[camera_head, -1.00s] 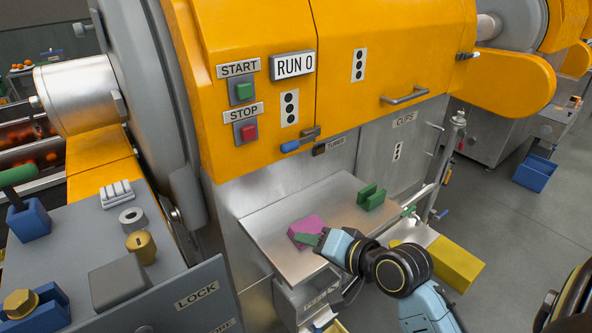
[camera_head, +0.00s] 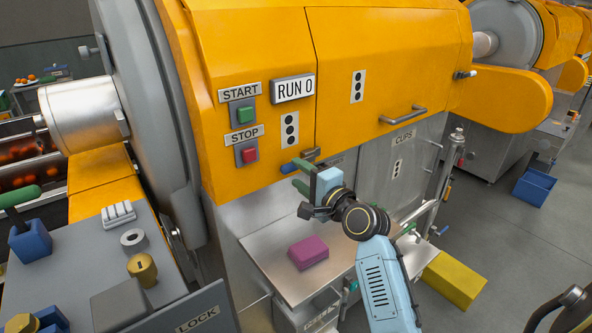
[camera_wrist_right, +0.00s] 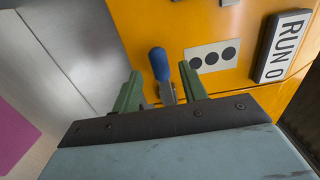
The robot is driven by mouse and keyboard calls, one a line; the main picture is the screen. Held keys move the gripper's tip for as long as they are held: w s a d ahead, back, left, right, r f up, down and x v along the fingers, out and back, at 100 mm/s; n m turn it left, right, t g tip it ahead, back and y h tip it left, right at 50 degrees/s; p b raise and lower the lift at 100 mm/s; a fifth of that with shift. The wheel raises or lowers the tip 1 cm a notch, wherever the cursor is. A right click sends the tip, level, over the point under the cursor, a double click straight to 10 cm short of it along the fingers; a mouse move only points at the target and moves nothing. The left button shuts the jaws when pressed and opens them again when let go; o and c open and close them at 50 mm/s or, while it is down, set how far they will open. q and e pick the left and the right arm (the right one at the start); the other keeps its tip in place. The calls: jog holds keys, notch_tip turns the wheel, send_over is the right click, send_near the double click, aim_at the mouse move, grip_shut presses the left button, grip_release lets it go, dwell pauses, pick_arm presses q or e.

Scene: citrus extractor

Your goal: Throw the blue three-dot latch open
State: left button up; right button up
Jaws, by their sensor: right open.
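The blue latch (camera_head: 288,168) is on the lower edge of the orange housing, under a plate with three black dots (camera_head: 290,128). My right gripper (camera_head: 300,177) is right at the latch, its green fingers open. In the right wrist view, the blue latch handle (camera_wrist_right: 159,64) shows between and just beyond the two open fingertips (camera_wrist_right: 162,85), with a gap on each side. The dotted plate (camera_wrist_right: 212,56) is close beside it there. The latch's metal part is partly hidden by the fingers. My left gripper is not in view.
A magenta block (camera_head: 308,252) lies on the metal shelf (camera_head: 268,262) below. A grey handle (camera_head: 402,115) sticks out of the orange door to the right. START (camera_head: 245,115) and STOP (camera_head: 249,155) buttons are left of the dotted plate. A yellow box (camera_head: 455,278) stands at lower right.

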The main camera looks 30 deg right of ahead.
jog(key=shift+w+a, duration=0.1)
jog(key=shift+w, duration=0.95)
grip_shut()
